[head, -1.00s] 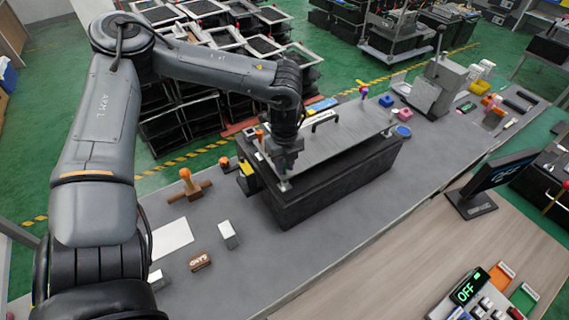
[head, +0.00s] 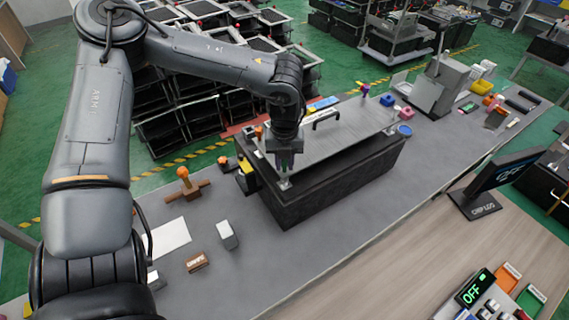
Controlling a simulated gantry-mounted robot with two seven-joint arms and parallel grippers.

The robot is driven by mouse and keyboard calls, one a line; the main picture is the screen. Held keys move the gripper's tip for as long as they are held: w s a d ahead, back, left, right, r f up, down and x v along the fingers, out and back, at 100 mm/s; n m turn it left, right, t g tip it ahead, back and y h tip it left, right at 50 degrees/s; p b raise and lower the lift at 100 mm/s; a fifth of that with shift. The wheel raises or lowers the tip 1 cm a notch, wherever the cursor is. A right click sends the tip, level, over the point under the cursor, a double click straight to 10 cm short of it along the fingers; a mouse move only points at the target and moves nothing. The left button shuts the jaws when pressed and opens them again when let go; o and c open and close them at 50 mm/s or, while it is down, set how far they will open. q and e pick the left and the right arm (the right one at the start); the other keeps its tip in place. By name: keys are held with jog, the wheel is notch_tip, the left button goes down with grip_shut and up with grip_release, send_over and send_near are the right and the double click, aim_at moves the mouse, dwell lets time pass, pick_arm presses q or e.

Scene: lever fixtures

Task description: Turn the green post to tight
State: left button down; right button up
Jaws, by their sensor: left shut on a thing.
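My left gripper (head: 285,160) points down at the near left corner of the long dark box with a grey metal lid (head: 335,140). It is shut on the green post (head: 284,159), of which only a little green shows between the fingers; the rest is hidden. A small silver fitting (head: 284,184) stands on the lid's corner just below the gripper. I cannot read any tight mark there. My right gripper is not in view.
An orange-topped post on a brown base (head: 184,176) stands left of the box. A brown block (head: 197,262), a white block (head: 228,236) and a white sheet (head: 167,236) lie on the grey bench. A black handle (head: 326,118) rises from the lid. A monitor (head: 495,180) stands at right.

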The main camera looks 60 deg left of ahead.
pick_arm(q)
jog(key=m+b, duration=0.1)
jog(key=m, duration=0.4)
jog(key=shift+m, duration=0.3)
jog(key=m, duration=0.5)
jog(key=shift+m+b, duration=0.3)
jog(key=shift+m, duration=0.1)
jog(key=c, duration=0.9)
grip_release()
jog(key=shift+c, duration=0.2)
jog(key=shift+r, duration=0.1)
notch_tip(320, 180, up, 10)
jog(key=shift+r, duration=0.35)
